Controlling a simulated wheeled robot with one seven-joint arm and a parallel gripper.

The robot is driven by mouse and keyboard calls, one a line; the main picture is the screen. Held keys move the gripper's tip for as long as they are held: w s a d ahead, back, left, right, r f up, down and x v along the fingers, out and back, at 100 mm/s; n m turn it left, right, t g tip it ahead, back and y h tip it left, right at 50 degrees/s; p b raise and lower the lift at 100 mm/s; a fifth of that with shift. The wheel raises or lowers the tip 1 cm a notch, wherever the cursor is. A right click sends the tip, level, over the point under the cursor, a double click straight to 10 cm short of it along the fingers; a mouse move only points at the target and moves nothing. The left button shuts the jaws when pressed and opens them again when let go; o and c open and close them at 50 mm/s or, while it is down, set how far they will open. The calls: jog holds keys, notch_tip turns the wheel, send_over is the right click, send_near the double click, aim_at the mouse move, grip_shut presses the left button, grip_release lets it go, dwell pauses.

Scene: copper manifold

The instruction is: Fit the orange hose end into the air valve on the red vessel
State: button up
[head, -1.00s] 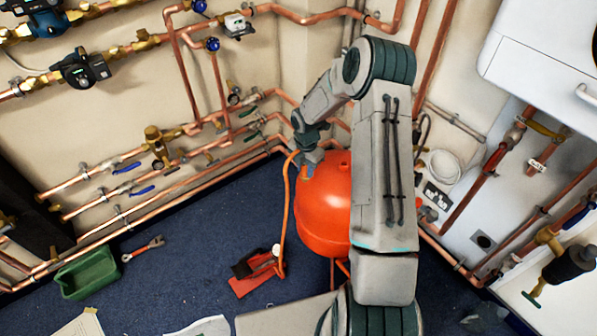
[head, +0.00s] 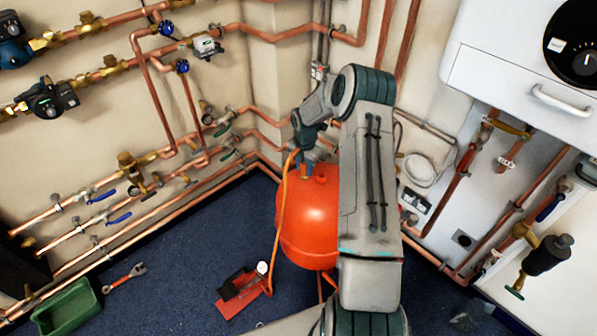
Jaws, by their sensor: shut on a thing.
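The red vessel (head: 308,225) stands on the blue floor in the middle of the head view, partly hidden behind my arm. A small red stub (head: 321,179) shows on its top. My gripper (head: 304,170) is at the top of the vessel, left of that stub, and is shut on the orange hose end (head: 305,173). The hose end points down close to the vessel's top. Whether it touches the vessel or sits in the air valve cannot be told; the valve is not clearly visible. The orange hose (head: 281,215) loops down the vessel's left side to the red foot pump (head: 243,290).
Copper pipes with blue-handled valves (head: 120,217) run along the left wall. A white boiler (head: 510,70) and more pipes are at the right. A green tray (head: 68,308) and a wrench (head: 125,277) lie on the floor at left.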

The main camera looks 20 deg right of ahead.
jog(key=w+d+f+m+b, duration=0.1)
jog(key=w+d+f+b, duration=0.3)
jog(key=d, duration=0.5)
jog(key=shift+w+b, duration=0.25)
jog(key=shift+b, duration=0.25)
jog(key=shift+f, duration=0.15)
dwell(0.6)
jog(key=shift+f+b, duration=1)
jog(key=shift+f, duration=0.3)
jog(key=shift+f+b, duration=0.75)
dwell(0.5)
jog(key=o, duration=1.1)
